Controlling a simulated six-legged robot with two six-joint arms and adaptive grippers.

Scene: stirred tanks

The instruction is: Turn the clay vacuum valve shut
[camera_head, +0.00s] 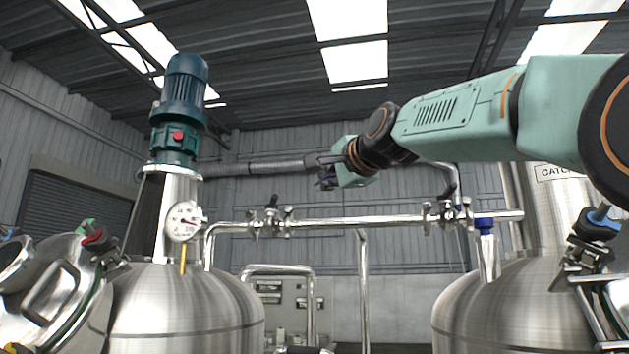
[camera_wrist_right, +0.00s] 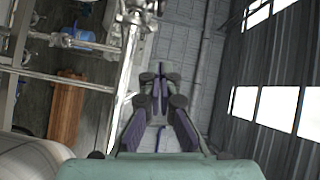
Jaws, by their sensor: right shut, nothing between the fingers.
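A horizontal steel pipe (camera_head: 345,222) carries a dark-handled valve (camera_head: 270,212) left of centre and another dark-handled valve (camera_head: 447,205) on the right. No handle on the pipe shows a clear clay colour, so I cannot tell which is the clay vacuum valve. My right gripper (camera_head: 325,180) is shut and empty, in front of and above the pipe, between the two valves in the picture. In the right wrist view its fingers (camera_wrist_right: 157,76) are together, with a pipe fitting (camera_wrist_right: 138,12) beyond them. My left gripper is not in view.
A steel tank (camera_head: 185,312) with a blue-green motor (camera_head: 182,100) and a gauge (camera_head: 184,222) stands left. Another tank (camera_head: 515,308) stands right. A red-handled fitting (camera_head: 95,238) is at left. Thin pipe legs and a grey panel (camera_head: 285,305) are behind.

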